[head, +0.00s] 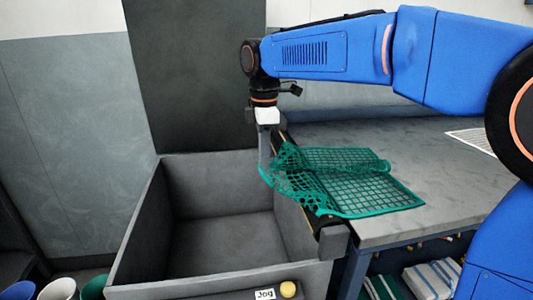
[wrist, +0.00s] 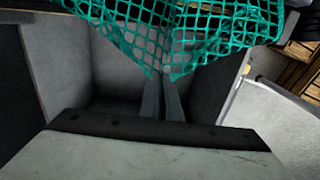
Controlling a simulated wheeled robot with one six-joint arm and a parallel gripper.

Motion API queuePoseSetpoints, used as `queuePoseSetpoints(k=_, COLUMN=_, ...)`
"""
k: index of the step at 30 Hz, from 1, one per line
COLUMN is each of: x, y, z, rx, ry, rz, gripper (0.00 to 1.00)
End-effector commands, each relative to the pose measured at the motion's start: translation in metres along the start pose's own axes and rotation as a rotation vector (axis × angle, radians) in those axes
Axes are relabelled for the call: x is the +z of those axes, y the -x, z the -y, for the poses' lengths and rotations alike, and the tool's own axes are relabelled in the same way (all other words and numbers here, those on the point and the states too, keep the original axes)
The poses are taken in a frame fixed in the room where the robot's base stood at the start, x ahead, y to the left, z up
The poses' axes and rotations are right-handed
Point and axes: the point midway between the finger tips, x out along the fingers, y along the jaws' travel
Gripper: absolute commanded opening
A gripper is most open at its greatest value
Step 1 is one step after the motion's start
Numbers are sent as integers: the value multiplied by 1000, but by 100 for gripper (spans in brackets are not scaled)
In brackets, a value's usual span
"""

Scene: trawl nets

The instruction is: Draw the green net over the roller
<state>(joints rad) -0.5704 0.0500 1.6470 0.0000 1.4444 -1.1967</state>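The green net (head: 360,190) lies partly folded on the grey table (head: 440,190). Its left part crosses the dark roller (head: 317,222) at the table's left edge and hangs a little past it toward the bin. My gripper (head: 264,170) points down just left of the roller, over the bin's right side. Its fingers are close together on the net's edge. In the wrist view the net (wrist: 200,35) gathers to a point at the fingertips (wrist: 163,78). Most of the roller is hidden under the net.
A deep grey open bin (head: 138,228) stands left of the table and looks empty. A panel in front carries a "Jog" label (head: 264,294) and a yellow button (head: 288,289). Several cups (head: 58,289) stand at the lower left. Striped bundles (head: 432,280) lie under the table.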

Motion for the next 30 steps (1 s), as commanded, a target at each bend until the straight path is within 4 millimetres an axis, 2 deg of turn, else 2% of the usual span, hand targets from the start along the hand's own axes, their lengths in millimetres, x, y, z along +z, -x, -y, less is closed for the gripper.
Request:
queuePoseSetpoints(k=24, x=0, y=-66, z=0, rx=-1, ry=0, rz=0, gripper=0)
queuePoseSetpoints(k=30, x=0, y=-76, z=0, rx=-1, ry=0, rz=0, gripper=0)
